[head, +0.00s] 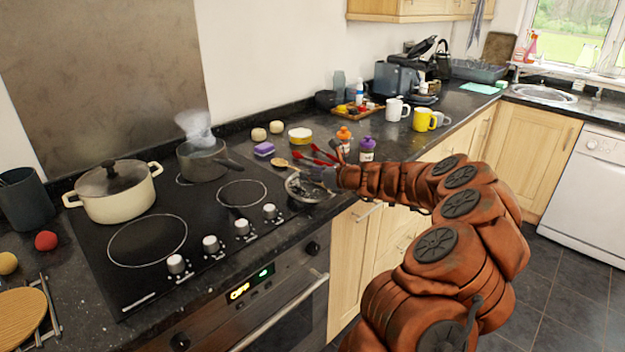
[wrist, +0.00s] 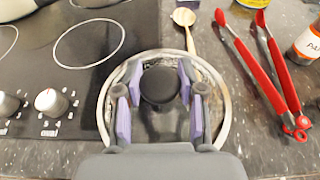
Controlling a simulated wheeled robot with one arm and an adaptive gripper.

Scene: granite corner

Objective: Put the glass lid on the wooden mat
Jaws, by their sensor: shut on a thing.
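The glass lid (head: 306,190) is a round clear disc with a metal rim and a dark knob, at the counter's front edge by the hob's right end. In the wrist view the lid (wrist: 222,122) is seen from above. My gripper (wrist: 159,88) has its purple-padded fingers closed on both sides of the black knob; it also shows in the head view (head: 322,182). I cannot tell whether the lid touches the counter. A round wooden mat (head: 22,318) lies at the lower left of the head view, partly cut off by the frame, by a wire rack.
A lidded cream pot (head: 118,195) and a steaming grey saucepan (head: 204,160) stand on the hob (head: 150,262). Red tongs (wrist: 262,70), a wooden spoon (wrist: 186,22) and sauce bottles lie or stand near the lid. Red (head: 46,241) and yellow balls lie near the mat.

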